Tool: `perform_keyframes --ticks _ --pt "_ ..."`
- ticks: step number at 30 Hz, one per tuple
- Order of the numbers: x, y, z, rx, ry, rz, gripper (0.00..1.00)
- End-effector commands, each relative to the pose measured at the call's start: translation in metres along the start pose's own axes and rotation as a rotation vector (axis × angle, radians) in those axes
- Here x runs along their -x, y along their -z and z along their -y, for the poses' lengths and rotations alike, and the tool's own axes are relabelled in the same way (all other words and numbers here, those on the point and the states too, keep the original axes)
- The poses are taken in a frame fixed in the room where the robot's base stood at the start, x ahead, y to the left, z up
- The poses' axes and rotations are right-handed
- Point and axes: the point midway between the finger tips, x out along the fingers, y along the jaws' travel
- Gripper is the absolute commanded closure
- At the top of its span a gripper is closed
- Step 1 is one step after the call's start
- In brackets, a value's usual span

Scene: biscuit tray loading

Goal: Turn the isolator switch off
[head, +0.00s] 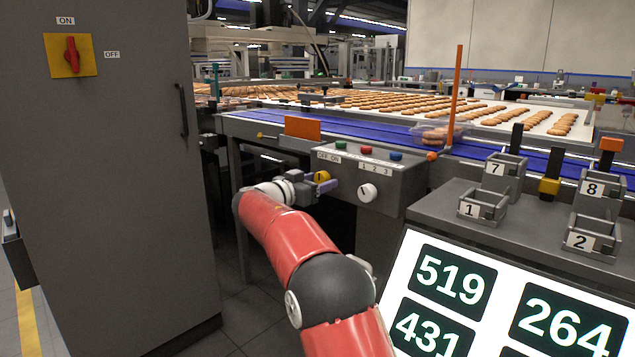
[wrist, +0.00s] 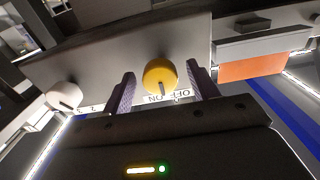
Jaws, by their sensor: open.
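The isolator switch (head: 72,56) is a red handle on a yellow plate, high on the grey cabinet door at the left of the head view. Its handle stands upright, toward the ON label (head: 66,20); the OFF label (head: 112,55) is to its right. My gripper (head: 314,182) is well away from it, at the front of the grey control box. In the wrist view my gripper (wrist: 162,85) is open, with its fingers either side of a yellow knob (wrist: 160,75) marked OFF and ON. I cannot tell whether they touch it.
The control box (head: 395,183) has a white knob (head: 367,192) and green, red and blue buttons. The cabinet (head: 110,190) has a vertical handle (head: 183,110). A blue conveyor (head: 380,133) runs behind. Numbered holders and a display (head: 505,300) stand at right.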

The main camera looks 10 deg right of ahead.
Motion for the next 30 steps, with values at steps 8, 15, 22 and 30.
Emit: perform_keyframes --ticks 8,15,22,30 --pt "0.0001 -0.0001 -0.0001 0.000 0.000 0.000 0.71" --pt "0.0002 -0.0001 -0.0001 0.005 0.000 0.000 0.85" --pt "0.0003 -0.0004 -0.0001 0.063 0.001 -0.002 0.85" --pt "0.0010 -0.0009 -0.0002 0.252 0.002 -0.002 0.85"
